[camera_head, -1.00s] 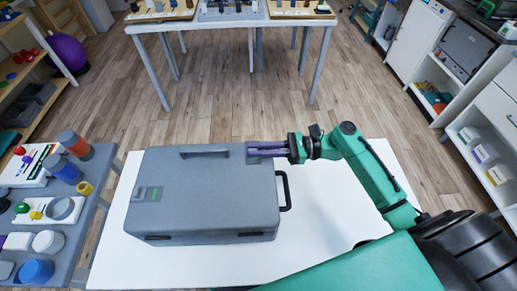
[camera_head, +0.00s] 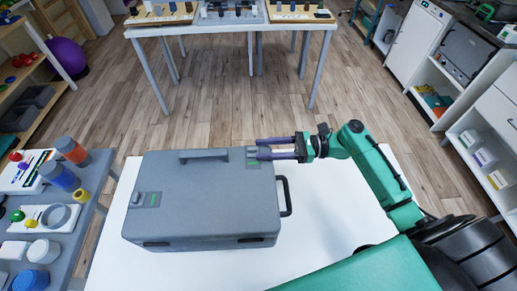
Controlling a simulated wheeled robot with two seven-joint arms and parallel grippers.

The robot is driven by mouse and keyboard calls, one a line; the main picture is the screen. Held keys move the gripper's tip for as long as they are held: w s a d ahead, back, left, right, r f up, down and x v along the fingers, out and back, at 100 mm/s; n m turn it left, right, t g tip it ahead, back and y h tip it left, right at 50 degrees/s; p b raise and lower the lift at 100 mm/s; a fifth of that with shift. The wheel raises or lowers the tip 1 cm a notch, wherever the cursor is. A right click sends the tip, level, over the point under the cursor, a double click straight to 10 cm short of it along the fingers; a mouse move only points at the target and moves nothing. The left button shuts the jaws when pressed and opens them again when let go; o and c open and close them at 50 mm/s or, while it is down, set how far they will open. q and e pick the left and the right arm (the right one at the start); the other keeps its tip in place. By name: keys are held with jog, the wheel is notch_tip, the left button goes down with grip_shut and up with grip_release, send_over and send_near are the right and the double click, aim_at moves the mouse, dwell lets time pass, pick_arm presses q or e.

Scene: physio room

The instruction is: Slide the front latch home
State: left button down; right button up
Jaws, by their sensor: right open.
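A grey case (camera_head: 205,205) lies on a white table (camera_head: 320,215). One latch (camera_head: 253,153) is at the far right corner; the other latch (camera_head: 145,199) is near the left edge. I cannot tell from the picture which one is called the front latch. My right gripper (camera_head: 258,149) is open and empty, with its purple fingers reaching left to the far right corner, right beside the latch there. I cannot tell whether the fingertips touch it. My left gripper is not in view.
The case has a grey lid handle (camera_head: 204,155) and a black side handle (camera_head: 286,196). A grey side table (camera_head: 75,240) with cups, rings and a board stands close on the left.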

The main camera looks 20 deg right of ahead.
jog(key=b+v, duration=0.2)
jog(key=v, duration=1)
jog(key=shift+d+b, duration=0.2)
jog(key=shift+b, duration=0.15)
jog(key=shift+c, duration=0.3)
